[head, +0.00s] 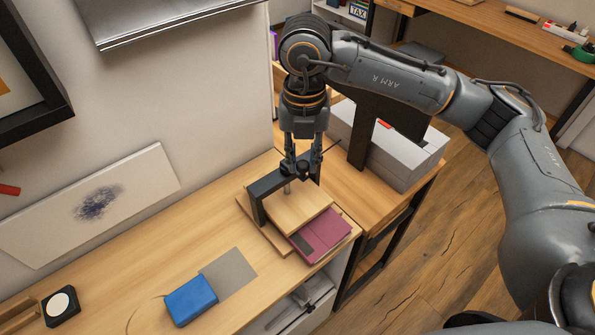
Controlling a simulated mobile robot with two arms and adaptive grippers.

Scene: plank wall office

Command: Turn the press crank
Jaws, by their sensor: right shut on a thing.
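The press stands on the wooden desk, with a black arch frame (260,197) over a light wooden plate (296,213) and a short metal screw in the middle. A maroon book (322,235) lies partly under the plate and sticks out at the front right. My right gripper (302,168) points straight down at the top of the press and is shut on the crank there. The fingers and the frame hide most of the crank, so its angle is hard to tell. My left gripper is not in view.
A blue block (190,300) and a grey sheet (229,275) lie on the desk left of the press. A black square with a white disc (61,305) sits farther left. A pale grey box (382,150) stands right behind the press. A smudged panel (130,180) leans on the wall.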

